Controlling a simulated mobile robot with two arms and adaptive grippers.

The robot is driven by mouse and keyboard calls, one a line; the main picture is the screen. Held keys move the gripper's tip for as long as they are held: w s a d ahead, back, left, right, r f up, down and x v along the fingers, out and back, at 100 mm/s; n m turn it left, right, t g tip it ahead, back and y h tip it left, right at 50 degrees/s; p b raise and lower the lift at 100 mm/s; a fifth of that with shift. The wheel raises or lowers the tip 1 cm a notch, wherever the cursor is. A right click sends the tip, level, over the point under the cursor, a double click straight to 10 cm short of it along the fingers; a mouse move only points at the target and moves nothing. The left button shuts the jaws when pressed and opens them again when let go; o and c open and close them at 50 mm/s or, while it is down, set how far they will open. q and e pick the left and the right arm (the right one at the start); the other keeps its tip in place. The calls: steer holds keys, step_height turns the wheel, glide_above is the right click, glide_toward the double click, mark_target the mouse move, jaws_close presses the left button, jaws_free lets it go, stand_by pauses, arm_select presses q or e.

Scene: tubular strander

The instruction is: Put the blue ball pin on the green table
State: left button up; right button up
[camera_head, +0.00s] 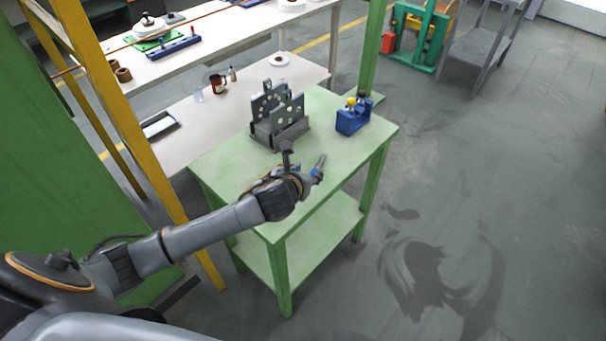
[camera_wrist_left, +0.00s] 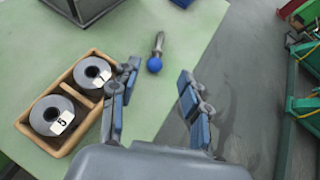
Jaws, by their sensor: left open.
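The blue ball pin (camera_wrist_left: 155,62), a blue ball on a short grey shaft, lies on the green table (camera_wrist_left: 205,40) in the left wrist view. Its ball end faces my left gripper (camera_wrist_left: 157,95), and the shaft points away. The gripper's two blue-padded fingers are spread apart with nothing between them, and the pin is ahead of them. In the head view, my left gripper (camera_head: 302,165) is over the front part of the green table (camera_head: 335,150). A grey and blue shape beside it may be the pin or a finger; I cannot tell. My right gripper is out of view.
A grey metal fixture (camera_head: 280,118) and a blue block device (camera_head: 353,117) stand farther back. Open floor lies right.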

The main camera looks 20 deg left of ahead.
arm_select(q)
steer(key=shift+v, duration=1.75)
steer(key=shift+f, duration=0.1)
